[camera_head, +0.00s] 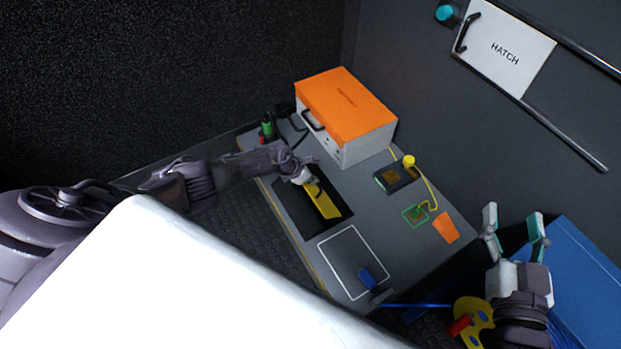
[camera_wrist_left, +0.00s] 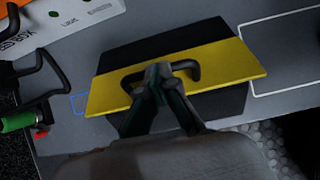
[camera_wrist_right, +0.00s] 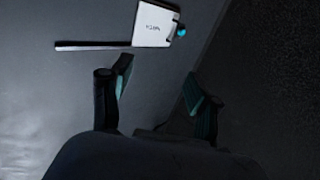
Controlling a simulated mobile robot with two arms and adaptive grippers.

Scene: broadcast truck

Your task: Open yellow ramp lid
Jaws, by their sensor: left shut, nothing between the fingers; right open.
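The yellow lid (camera_head: 327,205) is a narrow plate over a dark rectangular recess (camera_head: 291,205) in the grey bench top. It looks tilted, with dark area showing along both sides of it in the left wrist view (camera_wrist_left: 228,62). A black handle (camera_wrist_left: 190,66) stands on the lid. My left gripper (camera_head: 307,180) is at the lid; its closed fingertips (camera_wrist_left: 160,72) overlap the handle's middle in the left wrist view, with nothing seen between them. Whether they touch it, I cannot tell. My right gripper (camera_head: 516,222) is open and empty, away from the lid.
An orange-topped box (camera_head: 345,105) stands behind the recess. A green cylinder (camera_head: 267,127) is at the bench's left end. A blue case (camera_head: 585,275) is beside my right gripper. The hatch (camera_head: 505,50) is on the wall.

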